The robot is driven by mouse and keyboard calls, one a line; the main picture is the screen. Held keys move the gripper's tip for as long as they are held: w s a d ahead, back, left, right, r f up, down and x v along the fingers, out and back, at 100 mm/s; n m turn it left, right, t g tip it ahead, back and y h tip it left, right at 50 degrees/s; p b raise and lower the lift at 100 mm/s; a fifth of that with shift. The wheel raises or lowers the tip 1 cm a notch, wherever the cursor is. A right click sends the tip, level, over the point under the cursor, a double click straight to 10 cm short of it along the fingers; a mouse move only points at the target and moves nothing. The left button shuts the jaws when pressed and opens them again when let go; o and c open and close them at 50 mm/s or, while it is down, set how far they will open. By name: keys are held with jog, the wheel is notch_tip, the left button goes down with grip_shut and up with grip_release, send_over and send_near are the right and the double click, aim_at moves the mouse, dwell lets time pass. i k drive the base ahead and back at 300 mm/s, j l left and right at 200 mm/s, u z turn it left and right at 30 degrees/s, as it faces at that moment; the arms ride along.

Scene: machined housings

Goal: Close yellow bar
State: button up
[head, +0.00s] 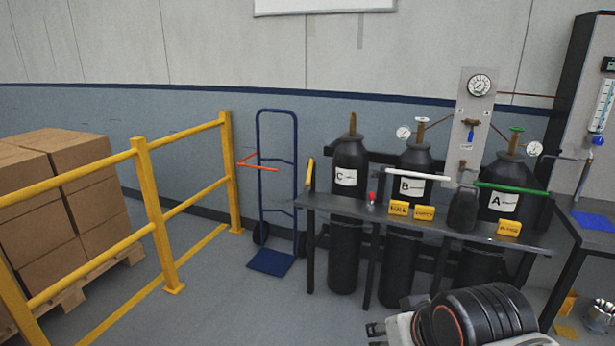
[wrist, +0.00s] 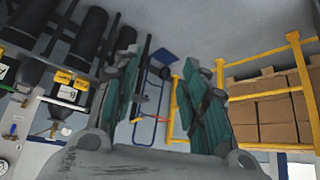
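The yellow bar (head: 309,172) is a short, steep piece at the left end of the cylinder rack, left of black cylinder C (head: 350,158). It does not lie across the front of that cylinder. A white bar (head: 417,176) crosses cylinder B (head: 414,158) and a green bar (head: 510,188) crosses cylinder A (head: 507,172). My gripper (wrist: 160,62) is open and empty in the wrist view, its green-padded fingers apart. In the head view my arm is low at the bottom right, well apart from the yellow bar.
A dark shelf (head: 330,203) with yellow tags and a red knob (head: 371,197) runs before the cylinders. A blue hand truck (head: 276,188) stands left of them. A yellow railing (head: 152,205) and stacked boxes (head: 83,190) stand farther left. Floor in front is clear.

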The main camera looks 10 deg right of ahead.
aim_at(306, 187)
jog(key=i+j, duration=0.2)
jog(key=i, duration=0.45)
jog(key=i+j, duration=0.15)
jog(key=i, duration=0.55)
jog(key=i+j+u, duration=0.1)
jog(key=i, duration=0.55)
jog(key=i+j, duration=0.2)
jog(key=i, duration=0.45)
